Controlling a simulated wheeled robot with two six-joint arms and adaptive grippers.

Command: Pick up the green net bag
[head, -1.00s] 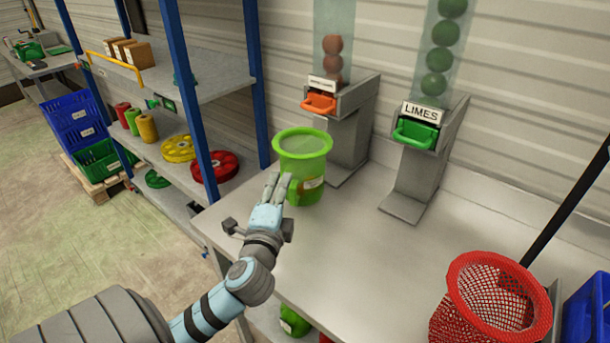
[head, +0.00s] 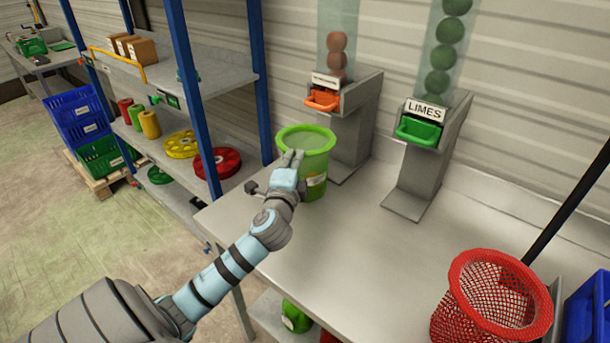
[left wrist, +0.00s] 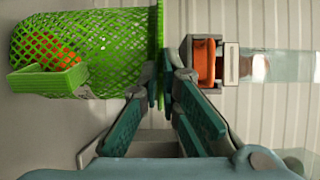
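The green net bag (head: 314,163), with a wide round rim, stands upright at the left end of the grey table. In the left wrist view its mesh side (left wrist: 110,45) fills the upper left, with something orange showing through. My left gripper (head: 290,158) is at the near side of the rim. In the left wrist view my left gripper's fingertips (left wrist: 160,85) are close together, one on each side of the rim, and appear shut on it. My right gripper is not in view.
Behind the bag stands a dispenser with an orange tray (head: 322,99); a limes dispenser (head: 419,131) is to its right. A red net bag (head: 492,304) stands at the front right. A blue shelf post (head: 193,100) is close at left. The middle table is clear.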

